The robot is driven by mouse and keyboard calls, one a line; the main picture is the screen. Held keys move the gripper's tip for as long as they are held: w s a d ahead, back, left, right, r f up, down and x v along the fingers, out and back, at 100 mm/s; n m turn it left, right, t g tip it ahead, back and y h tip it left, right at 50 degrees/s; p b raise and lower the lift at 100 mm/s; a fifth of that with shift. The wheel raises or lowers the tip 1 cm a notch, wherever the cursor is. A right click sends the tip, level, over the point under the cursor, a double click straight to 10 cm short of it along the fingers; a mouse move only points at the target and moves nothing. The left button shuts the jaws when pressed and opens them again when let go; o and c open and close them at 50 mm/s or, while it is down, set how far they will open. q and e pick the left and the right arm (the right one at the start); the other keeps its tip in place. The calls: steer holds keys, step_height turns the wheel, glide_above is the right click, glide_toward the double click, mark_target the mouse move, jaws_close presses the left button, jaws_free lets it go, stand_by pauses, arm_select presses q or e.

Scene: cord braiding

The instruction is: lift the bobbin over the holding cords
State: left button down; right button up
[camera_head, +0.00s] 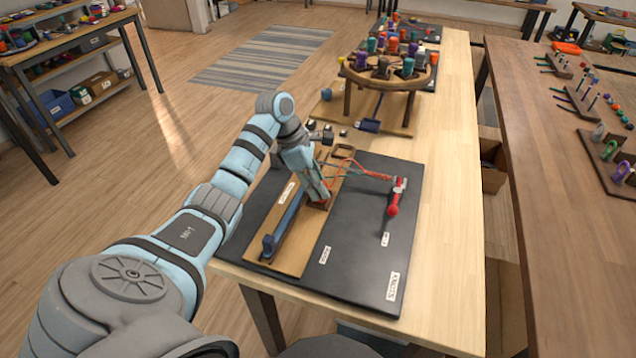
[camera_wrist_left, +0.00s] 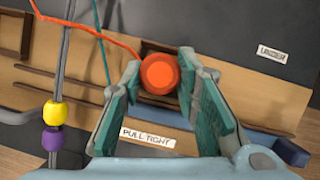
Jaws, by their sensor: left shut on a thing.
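My left gripper (camera_head: 321,200) points down over the wooden board (camera_head: 290,262) on the dark mat (camera_head: 345,275). In the left wrist view its two teal-lined fingers (camera_wrist_left: 163,88) close on an orange-red round bobbin (camera_wrist_left: 160,72), seen end-on. In the head view only a bit of red (camera_head: 323,203) shows at the fingertips. An orange-red cord (camera_wrist_left: 95,32) runs from the bobbin to the upper left. A teal cord (camera_wrist_left: 103,45) passes left of it. In the head view, red and teal cords meet a red braid (camera_head: 372,175) on the right. My right gripper is out of view.
A blue bar (camera_head: 285,222) lies along the board. A round wooden stand (camera_head: 385,72) with several coloured bobbins stands behind. Yellow (camera_wrist_left: 57,113) and purple (camera_wrist_left: 52,139) beads show left in the wrist view.

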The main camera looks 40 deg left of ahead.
arm_select(q)
steer(key=shift+f, duration=0.1)
steer(key=c, duration=1.2)
jaws_free()
steer(key=shift+o, duration=0.2)
steer(key=shift+r, duration=0.2)
steer(key=v, duration=0.7)
